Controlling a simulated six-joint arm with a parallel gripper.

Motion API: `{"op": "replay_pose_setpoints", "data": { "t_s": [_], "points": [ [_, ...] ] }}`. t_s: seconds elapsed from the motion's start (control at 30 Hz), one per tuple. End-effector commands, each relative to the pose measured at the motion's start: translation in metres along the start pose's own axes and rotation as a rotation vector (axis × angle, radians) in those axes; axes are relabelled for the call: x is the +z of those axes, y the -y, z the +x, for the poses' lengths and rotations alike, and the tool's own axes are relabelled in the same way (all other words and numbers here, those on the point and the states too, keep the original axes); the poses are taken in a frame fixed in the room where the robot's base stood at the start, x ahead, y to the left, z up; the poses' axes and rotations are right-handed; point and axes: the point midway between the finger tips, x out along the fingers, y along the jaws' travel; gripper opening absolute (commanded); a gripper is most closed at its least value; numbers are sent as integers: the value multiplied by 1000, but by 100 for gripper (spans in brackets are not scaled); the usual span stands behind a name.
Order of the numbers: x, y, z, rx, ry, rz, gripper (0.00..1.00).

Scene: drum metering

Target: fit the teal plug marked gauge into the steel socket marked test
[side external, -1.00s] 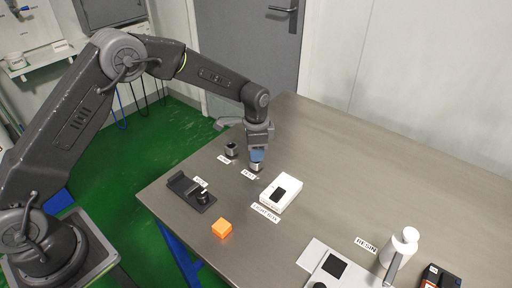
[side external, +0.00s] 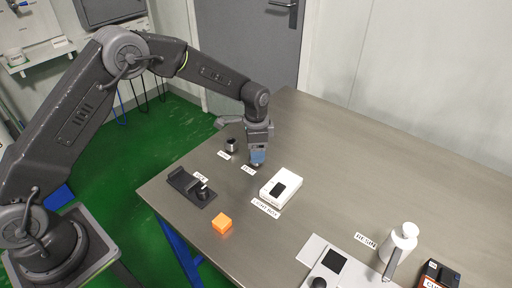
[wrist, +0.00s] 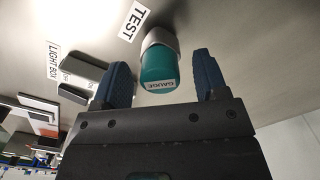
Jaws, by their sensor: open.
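The teal plug marked GAUGE (wrist: 159,72) shows in the wrist view, standing with its far end in or against the steel socket (wrist: 159,39) beside the TEST label (wrist: 134,21). How deep it sits in the socket is hard to tell. My gripper (wrist: 163,76) is open, with one blue finger on each side of the plug and visible gaps between. In the side view my gripper (side external: 258,155) is low over the table and hides the plug and most of the socket.
A white light box (side external: 281,187) stands close to the right of my gripper. Another small steel socket (side external: 231,145) is just to the left. A black holder (side external: 190,188) and an orange block (side external: 222,223) lie nearer the front. The table's right middle is clear.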

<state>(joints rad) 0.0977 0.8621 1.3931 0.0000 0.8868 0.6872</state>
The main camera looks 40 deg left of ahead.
Motion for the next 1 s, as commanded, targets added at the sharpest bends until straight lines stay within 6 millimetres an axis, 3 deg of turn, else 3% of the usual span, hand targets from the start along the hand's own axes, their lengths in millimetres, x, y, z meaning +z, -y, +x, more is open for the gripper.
{"op": "replay_pose_setpoints", "data": {
  "t_s": [0.17,0.5,0.7,1.0],
  "points": [
    [-1,1,-15,-3,-3,0,67],
    [0,1,-88,-4,-5,0,67],
    [0,0,-122,-2,-2,0,67],
    [0,0,-138,0,0,0,67]
  ]
}}
